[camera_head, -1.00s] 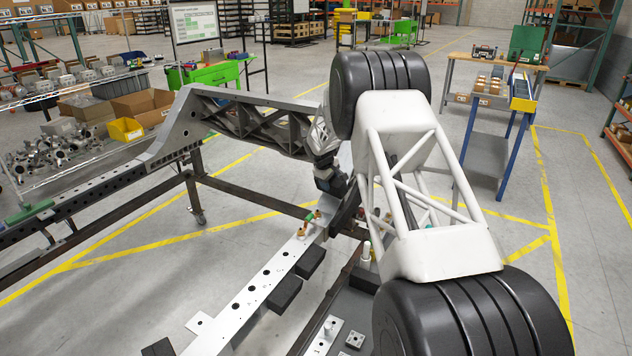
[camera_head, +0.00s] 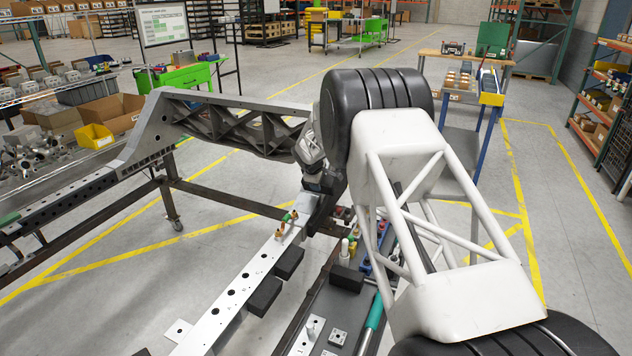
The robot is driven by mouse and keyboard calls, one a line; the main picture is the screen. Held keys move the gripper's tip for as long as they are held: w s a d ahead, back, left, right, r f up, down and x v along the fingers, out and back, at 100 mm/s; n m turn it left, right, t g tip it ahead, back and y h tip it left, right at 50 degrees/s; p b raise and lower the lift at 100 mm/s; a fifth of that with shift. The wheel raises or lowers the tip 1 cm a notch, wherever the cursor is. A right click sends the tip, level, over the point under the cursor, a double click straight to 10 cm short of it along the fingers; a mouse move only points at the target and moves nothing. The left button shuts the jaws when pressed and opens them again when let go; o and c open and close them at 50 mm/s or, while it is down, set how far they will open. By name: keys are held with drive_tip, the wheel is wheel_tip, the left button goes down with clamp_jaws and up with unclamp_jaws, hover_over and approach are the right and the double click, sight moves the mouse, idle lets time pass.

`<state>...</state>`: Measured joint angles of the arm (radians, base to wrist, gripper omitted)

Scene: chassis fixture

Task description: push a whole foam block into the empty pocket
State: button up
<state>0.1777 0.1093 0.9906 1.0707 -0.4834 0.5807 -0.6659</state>
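Two black foam blocks (camera_head: 289,262) (camera_head: 264,296) sit against the right side of a pale metal rail (camera_head: 235,308), apart from each other. Another black block (camera_head: 347,278) lies on the dark tray to the right of the rail. My gripper (camera_head: 318,212) is dark, points down near the far end of the rail, and is beyond the two blocks. Its fingertips are too small and too dark to read, so I cannot tell whether it is open or holds anything. I cannot pick out the empty pocket; my arm covers part of the area.
The dark tray (camera_head: 318,300) also holds a teal-handled tool (camera_head: 374,312), small metal plates (camera_head: 338,338) and upright pegs. Copper-coloured fittings with a green part (camera_head: 286,222) stand on the rail close to my gripper. The large grey chassis beam (camera_head: 225,122) stands behind.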

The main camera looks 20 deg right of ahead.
sight(327, 182)
drive_tip(key=shift+s+d, duration=0.1)
drive_tip(key=shift+s, duration=0.05)
drive_tip(key=shift+s+d+r+n+t, duration=0.25)
drive_tip(key=shift+s+d+n+t, duration=0.3)
drive_tip(key=shift+s, duration=0.25)
drive_tip(key=shift+s+d+r+n+t, duration=0.25)
drive_tip(key=shift+s+d+n+t, duration=0.25)
drive_tip(key=shift+s, duration=0.3)
drive_tip(key=shift+s+d+r+n+t+y, duration=0.65)
drive_tip(key=shift+s+n+t, duration=0.7)
drive_tip(key=shift+s, duration=1.3)
drive_tip(key=s+a+f+n+t+y, duration=0.1)
drive_tip(key=s+a+f+n+y, duration=0.3)
drive_tip(key=s+a+f, duration=0.3)
drive_tip(key=s+a+f+n+t+y, duration=0.1)
drive_tip(key=s+a+f+n+y, duration=0.3)
drive_tip(key=s+a, duration=1.3)
drive_tip(key=s+a+f+n+t+y, duration=0.1)
drive_tip(key=s+a+f+n+y, duration=0.3)
drive_tip(key=s+a+f+y, duration=0.3)
drive_tip(key=s+a+f, duration=0.2)
drive_tip(key=s+a, duration=0.3)
drive_tip(key=s, duration=0.4)
drive_tip(key=shift+a+f+n+t, duration=0.15)
drive_tip(key=shift+f+n+t, duration=0.15)
drive_tip(key=shift+f, duration=0.1)
drive_tip(key=shift+a, duration=0.1)
drive_tip(key=shift+x, duration=2.7)
drive_tip(key=shift+r, duration=0.1)
